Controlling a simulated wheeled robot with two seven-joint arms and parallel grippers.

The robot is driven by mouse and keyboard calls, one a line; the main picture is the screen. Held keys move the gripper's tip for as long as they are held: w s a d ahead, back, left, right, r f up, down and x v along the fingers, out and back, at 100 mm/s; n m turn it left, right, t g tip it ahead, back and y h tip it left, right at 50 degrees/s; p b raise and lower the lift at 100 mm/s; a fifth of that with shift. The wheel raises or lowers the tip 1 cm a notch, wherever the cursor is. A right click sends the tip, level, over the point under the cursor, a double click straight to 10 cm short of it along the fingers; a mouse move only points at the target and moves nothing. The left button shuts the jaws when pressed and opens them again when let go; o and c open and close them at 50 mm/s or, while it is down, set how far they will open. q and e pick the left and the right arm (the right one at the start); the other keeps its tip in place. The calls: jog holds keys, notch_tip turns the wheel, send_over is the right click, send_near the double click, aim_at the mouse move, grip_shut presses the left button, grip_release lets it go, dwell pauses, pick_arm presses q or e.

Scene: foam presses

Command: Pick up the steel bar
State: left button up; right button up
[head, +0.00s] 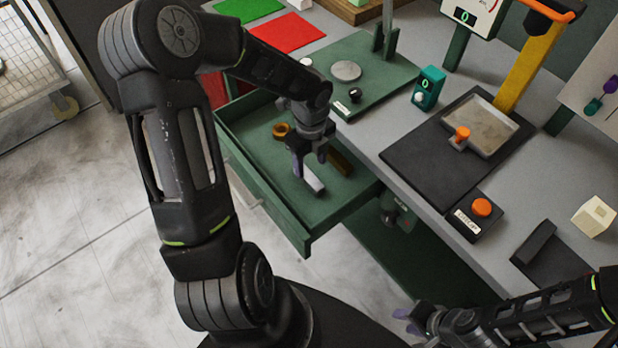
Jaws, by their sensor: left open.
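The steel bar (313,182) is a short light-grey bar lying in the open green drawer (304,236). My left gripper (309,160) points down into the drawer, its fingers apart, just behind the bar. The bar's near end shows below the fingers; I cannot tell whether they touch it. A darker brown bar (341,163) lies to the right of the gripper, and a brass ring-like piece (281,130) lies behind it to the left. My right gripper (408,322) is low at the bottom of the picture, away from the drawer; its finger gap is unclear.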

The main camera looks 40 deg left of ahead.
aim_at(309, 176)
pick_arm(q)
jog(key=f, duration=0.5)
jog(key=shift+s, duration=0.2)
jog(key=shift+c, duration=0.4)
grip_shut()
dwell(0.3)
dwell(0.9)
